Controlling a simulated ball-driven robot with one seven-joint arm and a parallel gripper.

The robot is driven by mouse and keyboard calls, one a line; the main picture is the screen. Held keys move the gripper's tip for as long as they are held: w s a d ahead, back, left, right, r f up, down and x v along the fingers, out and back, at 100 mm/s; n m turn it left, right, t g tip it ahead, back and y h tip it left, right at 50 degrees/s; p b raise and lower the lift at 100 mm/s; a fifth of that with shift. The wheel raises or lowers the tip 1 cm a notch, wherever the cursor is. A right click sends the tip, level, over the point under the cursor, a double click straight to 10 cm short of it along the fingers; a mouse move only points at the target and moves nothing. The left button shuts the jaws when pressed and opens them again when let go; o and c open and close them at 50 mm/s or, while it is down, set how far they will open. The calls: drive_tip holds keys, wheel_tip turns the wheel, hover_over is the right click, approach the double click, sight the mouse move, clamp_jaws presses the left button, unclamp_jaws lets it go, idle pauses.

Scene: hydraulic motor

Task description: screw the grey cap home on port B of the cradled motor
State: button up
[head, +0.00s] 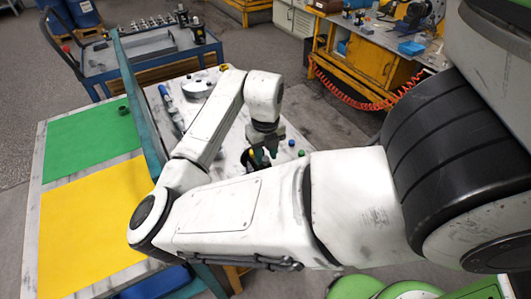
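My arm reaches across the head view, and my gripper (267,146) points down over the white marbled table (232,147). A dark motor-like body (253,164), partly hidden by my arm, sits just below the gripper. Small green and yellow spots show beside it. The gripper's fingers are small and dark here, so I cannot tell whether they are open, shut or holding something. I cannot make out the grey cap, port B or the cradle. Small blue caps (291,143) lie on the table to the right of the gripper.
A teal upright panel (137,95) divides the table from green (90,142) and yellow (95,211) mats on the left. A blue cart (151,62) and an orange workbench (362,58) stand behind.

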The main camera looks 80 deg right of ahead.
drive_tip(key=shift+r+n+p, duration=0.15)
drive_tip(key=shift+n+p, duration=0.35)
drive_tip(key=shift+n, duration=0.3)
drive_tip(key=n+p, duration=0.1)
drive_tip(key=n, duration=0.1)
drive_tip(key=shift+r+n, duration=0.1)
drive_tip(key=shift+n, duration=0.3)
drive_tip(key=n+p, duration=0.1)
drive_tip(key=n, duration=0.2)
drive_tip(key=shift+p, duration=0.35)
drive_tip(key=shift+f+n+p, duration=0.25)
drive_tip(key=shift+n+p, duration=0.05)
drive_tip(key=shift+n, duration=0.8)
drive_tip(key=shift+c, duration=0.2)
clamp_jaws()
